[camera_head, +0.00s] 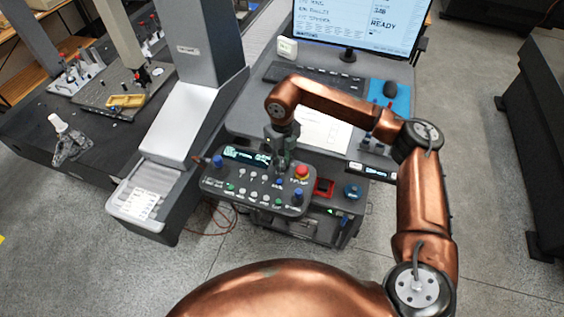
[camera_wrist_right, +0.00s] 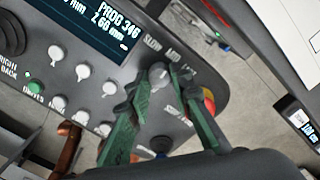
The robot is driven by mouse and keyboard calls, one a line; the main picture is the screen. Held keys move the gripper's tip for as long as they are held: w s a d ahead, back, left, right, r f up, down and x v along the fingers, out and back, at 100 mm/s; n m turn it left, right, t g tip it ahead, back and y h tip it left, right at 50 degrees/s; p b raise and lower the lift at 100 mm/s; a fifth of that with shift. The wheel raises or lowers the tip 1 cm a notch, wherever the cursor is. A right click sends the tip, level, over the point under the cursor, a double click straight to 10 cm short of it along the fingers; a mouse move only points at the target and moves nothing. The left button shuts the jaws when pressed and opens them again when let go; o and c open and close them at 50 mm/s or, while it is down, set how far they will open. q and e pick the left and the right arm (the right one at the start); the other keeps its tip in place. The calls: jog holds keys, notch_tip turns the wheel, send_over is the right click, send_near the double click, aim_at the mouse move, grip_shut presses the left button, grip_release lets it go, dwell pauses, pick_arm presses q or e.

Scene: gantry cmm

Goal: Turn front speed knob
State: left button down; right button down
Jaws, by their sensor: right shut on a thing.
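The control panel (camera_head: 240,195) is a dark tilted box with a small display, buttons and knobs, and it shows close up in the wrist view (camera_wrist_right: 30,65). My right gripper (camera_head: 281,166) reaches down to the panel's upper right part. In the wrist view its two green fingers (camera_wrist_right: 168,77) stand on either side of a grey round knob (camera_wrist_right: 158,74) and are shut on it. "SLOW" and "MED" labels are printed beside this knob. Its pointer is not clear. The fingers partly hide the panel around it. My left gripper is not in view.
A red stop button (camera_head: 301,172) stands close to the right of the gripper. Behind are a keyboard (camera_head: 315,80) and a monitor (camera_head: 360,22). The grey machine column (camera_head: 205,45) stands at left.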

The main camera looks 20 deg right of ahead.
aim_at(282, 164)
jog(key=shift+w+r, duration=0.1)
dwell(0.5)
jog(key=c, duration=1.8)
grip_release()
jog(key=shift+o, duration=0.3)
notch_tip(282, 164, up, 12)
